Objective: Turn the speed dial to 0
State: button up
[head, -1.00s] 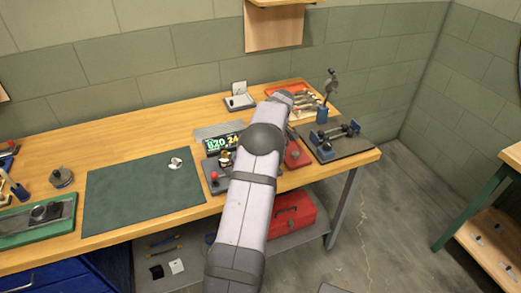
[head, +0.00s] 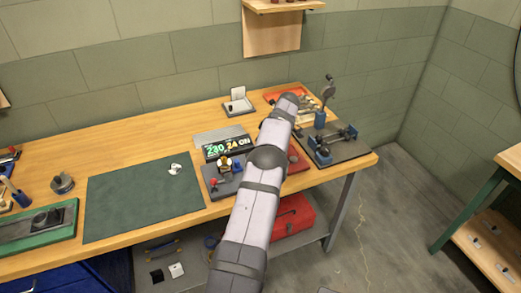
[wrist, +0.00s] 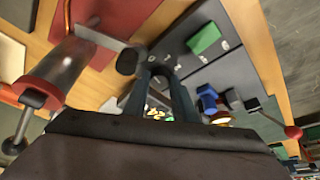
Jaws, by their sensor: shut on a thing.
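The dark control panel (head: 209,171) stands on the bench, partly hidden by my arm. Its display (head: 228,148) reads 230, 24 and ON. In the wrist view the panel top (wrist: 237,72) has a green switch (wrist: 203,38) and small white marks. My gripper (wrist: 160,72) is over the panel with its two dark fingers close together, shut on what looks like the speed dial. The dial is mostly hidden between the fingertips, and its pointer cannot be read. In the head view the gripper and dial are behind my arm.
A red-knobbed lever (wrist: 292,132) and a blue block (wrist: 207,97) stand close by. A green mat (head: 140,200) lies left of the panel, mostly clear.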

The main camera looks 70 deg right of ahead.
jog(key=o, duration=1)
jog(key=shift+o, duration=0.2)
jog(key=shift+r, duration=0.1)
jog(key=b+v, duration=0.1)
jog(key=v, duration=0.6)
jog(key=shift+b, duration=0.35)
jog(key=shift+r, duration=0.1)
